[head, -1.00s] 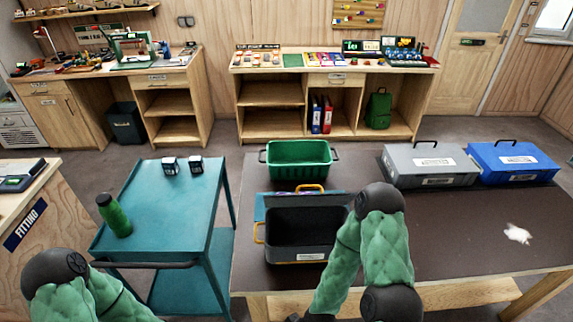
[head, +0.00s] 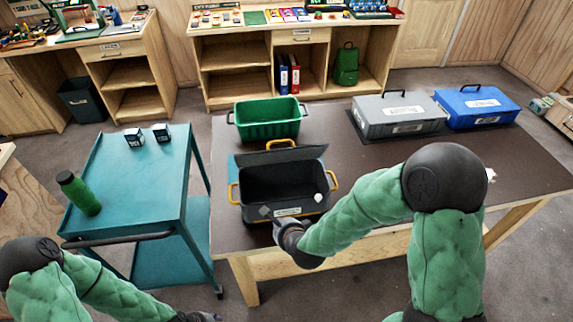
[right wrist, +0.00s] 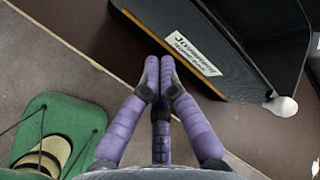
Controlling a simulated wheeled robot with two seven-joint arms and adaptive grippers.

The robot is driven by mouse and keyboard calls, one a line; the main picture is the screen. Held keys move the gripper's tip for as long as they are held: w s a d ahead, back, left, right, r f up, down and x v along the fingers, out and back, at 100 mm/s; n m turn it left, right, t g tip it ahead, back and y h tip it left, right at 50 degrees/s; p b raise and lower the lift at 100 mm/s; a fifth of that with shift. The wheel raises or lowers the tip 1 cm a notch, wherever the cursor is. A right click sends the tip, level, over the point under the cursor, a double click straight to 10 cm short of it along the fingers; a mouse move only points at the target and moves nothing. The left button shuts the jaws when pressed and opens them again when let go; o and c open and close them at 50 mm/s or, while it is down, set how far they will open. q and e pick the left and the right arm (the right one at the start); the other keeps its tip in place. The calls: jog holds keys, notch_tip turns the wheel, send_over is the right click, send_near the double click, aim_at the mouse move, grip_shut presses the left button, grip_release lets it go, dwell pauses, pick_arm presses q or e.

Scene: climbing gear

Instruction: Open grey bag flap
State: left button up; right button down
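The grey bag (head: 265,215), with yellow side handles, stands on the dark table left of my right arm. Its dark inside shows, and a grey flap (head: 283,156) stands raised along its back edge. A small white rounded piece (head: 319,197) is at its front right; it also shows in the right wrist view (right wrist: 281,106). My right gripper (right wrist: 159,68) has its purple fingertips together, with nothing seen between them. It is close to the bag's labelled front (right wrist: 198,54); contact cannot be told. My left gripper (head: 196,317) is low at the bottom edge, mostly cut off.
A green crate (head: 268,121) stands behind the bag. A grey case (head: 398,118) and a blue case (head: 478,108) are at the table's back right. A teal cart (head: 130,185) with a green bottle (head: 78,194) is at left. The table's middle right (head: 510,145) is largely clear.

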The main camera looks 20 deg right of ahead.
aim_at(284, 154)
jog(key=d+r+m+t+h+b, duration=0.2)
jog(key=d+r+m+t+h, duration=0.25)
jog(key=r+m, duration=0.9)
jog(key=shift+m+y, duration=0.35)
jog(key=shift+m, duration=0.5)
jog(key=shift+w+r+b+x, duration=0.1)
jog(key=shift+r+b+x, duration=0.2)
jog(key=shift+x, duration=1.85)
jog(key=shift+w+r+b+x, duration=0.1)
jog(key=shift+r+b+x, duration=0.15)
jog(key=shift+x, duration=1.9)
jog(key=shift+w+r+b+x, duration=0.1)
jog(key=shift+r+b+x, duration=0.2)
jog(key=shift+x, duration=1.8)
jog(key=shift+d, duration=0.1)
jog(key=shift+w+r+g+p, duration=0.25)
jog(key=shift+r+p, duration=0.1)
jog(key=shift+p, duration=0.55)
